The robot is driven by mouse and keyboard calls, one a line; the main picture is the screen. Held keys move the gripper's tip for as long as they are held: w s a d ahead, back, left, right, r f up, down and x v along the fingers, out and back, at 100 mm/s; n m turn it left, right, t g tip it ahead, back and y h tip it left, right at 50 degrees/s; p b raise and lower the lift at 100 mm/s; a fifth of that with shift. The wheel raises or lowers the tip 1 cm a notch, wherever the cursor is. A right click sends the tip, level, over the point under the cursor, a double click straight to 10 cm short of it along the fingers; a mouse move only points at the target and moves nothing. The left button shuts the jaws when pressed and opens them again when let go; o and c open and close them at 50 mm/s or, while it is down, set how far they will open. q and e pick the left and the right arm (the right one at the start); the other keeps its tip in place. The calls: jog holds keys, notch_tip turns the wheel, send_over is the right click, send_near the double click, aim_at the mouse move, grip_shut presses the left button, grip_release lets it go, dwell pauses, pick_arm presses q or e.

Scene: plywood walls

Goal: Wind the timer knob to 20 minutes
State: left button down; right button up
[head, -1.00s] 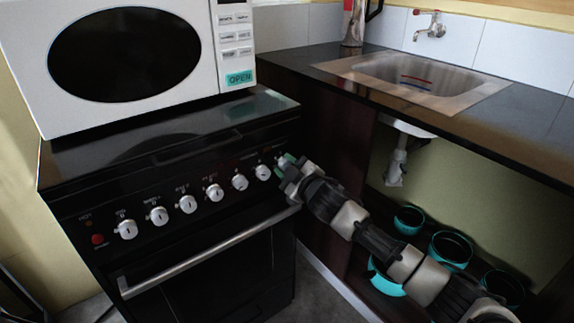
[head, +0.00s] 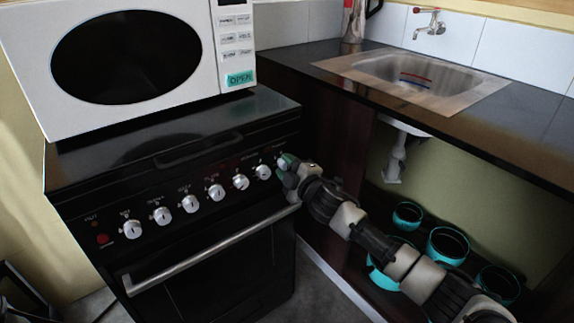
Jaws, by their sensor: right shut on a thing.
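The black stove (head: 160,265) has a row of silver knobs along its front panel. The knob farthest right, presumably the timer knob, is mostly hidden by my right gripper (head: 287,163). That gripper comes in from the lower right and is shut on this knob at the panel's right end. The knob's pointer and its marks cannot be read. Just left of the gripper, another silver knob (head: 263,172) is free and uncovered. My left gripper does not show.
A white microwave (head: 215,60) stands on the stove top. The oven handle (head: 210,250) runs below the knobs. A black counter (head: 480,125) with a metal sink (head: 420,80) is at the right. Teal pots (head: 447,246) stand below it, near my right arm.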

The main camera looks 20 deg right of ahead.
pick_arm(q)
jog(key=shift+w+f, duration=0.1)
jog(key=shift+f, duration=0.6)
pick_arm(e)
jog(key=shift+f+n, duration=0.15)
jog(key=shift+n, duration=0.55)
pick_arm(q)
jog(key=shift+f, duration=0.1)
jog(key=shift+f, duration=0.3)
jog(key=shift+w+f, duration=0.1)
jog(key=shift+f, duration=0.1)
pick_arm(e)
jog(key=shift+n, duration=0.4)
pick_arm(q)
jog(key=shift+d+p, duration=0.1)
jog(key=shift+p, duration=0.2)
pick_arm(e)
jog(key=o, duration=0.6)
jog(key=shift+o, duration=0.2)
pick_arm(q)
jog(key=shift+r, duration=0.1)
pick_arm(e)
jog(key=shift+s, duration=0.1)
